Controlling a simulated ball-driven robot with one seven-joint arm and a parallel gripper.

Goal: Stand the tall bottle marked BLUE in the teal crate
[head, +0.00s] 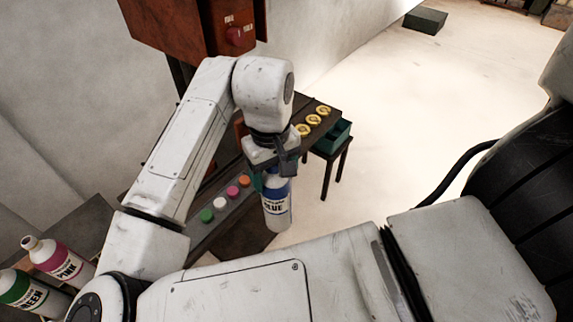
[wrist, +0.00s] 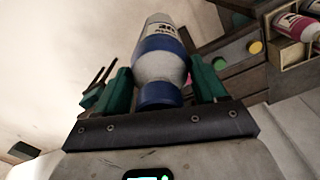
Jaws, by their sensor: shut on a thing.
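The tall white bottle with a blue band and the word BLUE (head: 276,207) hangs upright in my gripper (head: 270,178). My gripper is shut on its upper part. In the wrist view the bottle (wrist: 163,60) sits between the two teal fingers of my gripper (wrist: 165,85), with its blue cap end toward the camera. The teal crate (head: 341,131) stands at the far end of the bench, to the right of and beyond my gripper. The bottle is apart from the crate. My forearm and wrist hide part of the bench.
A dark bench carries coloured buttons (head: 232,191) and yellow round pieces (head: 313,120). A PINK bottle (head: 62,260) and a GREEN bottle (head: 30,290) stand at lower left. An orange box with a red button (head: 235,36) hangs above. Pale floor to the right is open.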

